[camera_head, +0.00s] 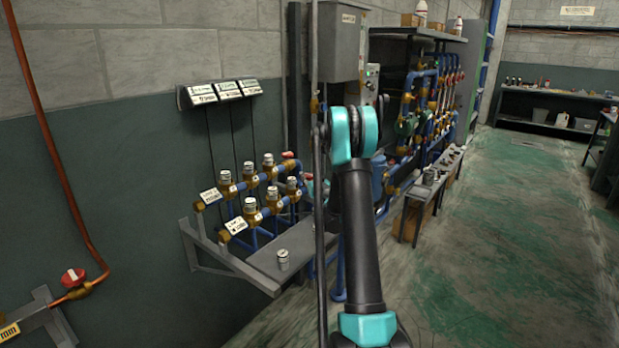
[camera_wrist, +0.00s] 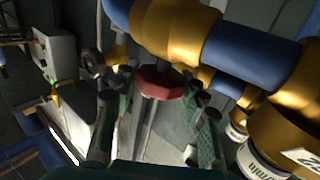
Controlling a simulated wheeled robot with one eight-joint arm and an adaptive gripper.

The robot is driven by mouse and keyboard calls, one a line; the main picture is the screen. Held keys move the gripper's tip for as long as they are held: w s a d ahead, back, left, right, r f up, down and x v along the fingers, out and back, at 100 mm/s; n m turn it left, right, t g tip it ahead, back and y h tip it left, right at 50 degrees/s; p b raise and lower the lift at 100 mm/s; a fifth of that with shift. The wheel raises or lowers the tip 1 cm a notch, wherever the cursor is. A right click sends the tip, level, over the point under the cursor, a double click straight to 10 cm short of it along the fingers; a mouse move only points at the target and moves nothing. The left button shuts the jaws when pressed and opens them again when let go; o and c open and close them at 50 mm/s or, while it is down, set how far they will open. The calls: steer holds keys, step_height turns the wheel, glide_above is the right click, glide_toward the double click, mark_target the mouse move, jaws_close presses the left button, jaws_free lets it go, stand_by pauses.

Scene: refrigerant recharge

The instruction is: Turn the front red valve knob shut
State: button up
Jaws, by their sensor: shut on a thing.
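A red valve knob (camera_wrist: 160,82) with a faceted rim shows in the middle of the wrist view, under a brass fitting on a blue pipe. My gripper (camera_wrist: 163,94) has its dark fingers with green ribbed pads on both sides of this knob and is shut on it. In the head view my arm's black and teal links stand in front, and my gripper is not clearly visible there. A reddish knob (camera_head: 288,155) shows at the right end of the rear pipe row. I cannot tell the knob's turn angle.
Two blue pipe rows with brass fittings and white-capped valves (camera_head: 251,206) stand on a wall shelf (camera_head: 275,262). Another red knob (camera_head: 72,276) sits on a copper pipe at far left. Green floor is open at right.

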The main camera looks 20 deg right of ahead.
steer(key=o, duration=1.2)
steer(key=s, duration=1.2)
steer(key=shift+d, duration=0.35)
